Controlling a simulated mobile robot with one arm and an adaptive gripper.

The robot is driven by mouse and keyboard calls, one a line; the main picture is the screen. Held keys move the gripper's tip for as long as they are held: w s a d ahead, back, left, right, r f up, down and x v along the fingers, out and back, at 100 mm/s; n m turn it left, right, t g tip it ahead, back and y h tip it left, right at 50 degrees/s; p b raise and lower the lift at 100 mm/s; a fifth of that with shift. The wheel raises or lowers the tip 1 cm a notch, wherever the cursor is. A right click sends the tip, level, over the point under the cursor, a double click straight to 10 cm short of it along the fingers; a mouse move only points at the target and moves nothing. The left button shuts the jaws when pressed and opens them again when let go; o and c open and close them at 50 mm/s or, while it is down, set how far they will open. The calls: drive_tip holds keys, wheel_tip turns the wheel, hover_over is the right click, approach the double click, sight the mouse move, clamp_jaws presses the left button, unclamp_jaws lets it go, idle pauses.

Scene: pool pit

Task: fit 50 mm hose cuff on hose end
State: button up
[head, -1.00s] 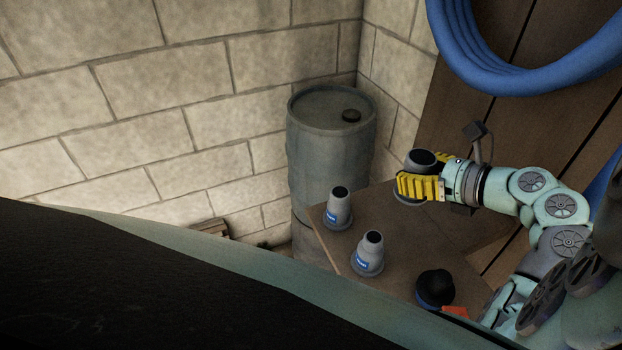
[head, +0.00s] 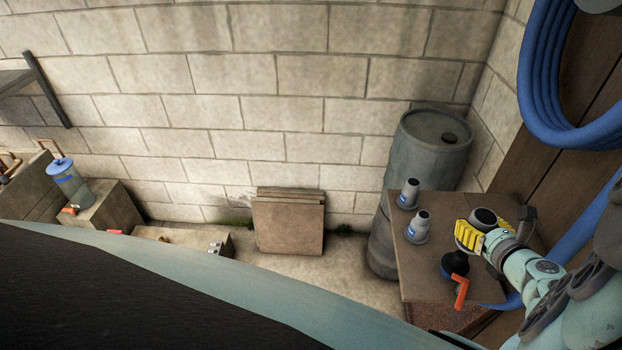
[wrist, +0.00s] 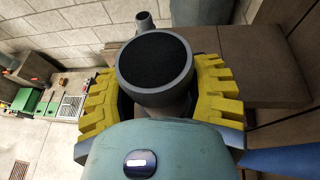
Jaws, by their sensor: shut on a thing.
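My gripper (head: 484,232) is shut on a grey hose cuff (head: 484,215) with a dark round opening, over the right part of the brown table. In the wrist view the yellow ribbed fingers of my gripper (wrist: 160,98) flank the cuff (wrist: 152,65), its wide dark mouth facing the camera. Two similar grey cuffs with blue labels stand upright on the table, one farther back (head: 409,194) and one nearer (head: 418,227). A blue hose (head: 588,228) runs behind my arm; it also shows in the wrist view (wrist: 285,161). I cannot make out its free end.
The table top (head: 415,262) also bears a dark knob-like item (head: 455,263) beside an orange handle (head: 461,291). A grey-blue barrel (head: 425,150) stands behind the table. A blue hose coil (head: 540,85) hangs at right. Open floor (head: 330,262) lies left of the table.

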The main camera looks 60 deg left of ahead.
drive_tip(key=shift+w+a+f+b, duration=0.1)
drive_tip(key=shift+f+b, duration=0.4)
drive_tip(key=shift+b, duration=0.05)
wheel_tip(320, 180, down, 2)
drive_tip(key=b, duration=0.2)
drive_tip(key=shift+f+b, duration=0.15)
drive_tip(key=shift+b, duration=0.2)
drive_tip(key=shift+f, duration=0.2)
drive_tip(key=shift+p, duration=0.35)
drive_tip(key=shift+f, duration=0.25)
idle(0.4)
drive_tip(key=shift+f, duration=0.2)
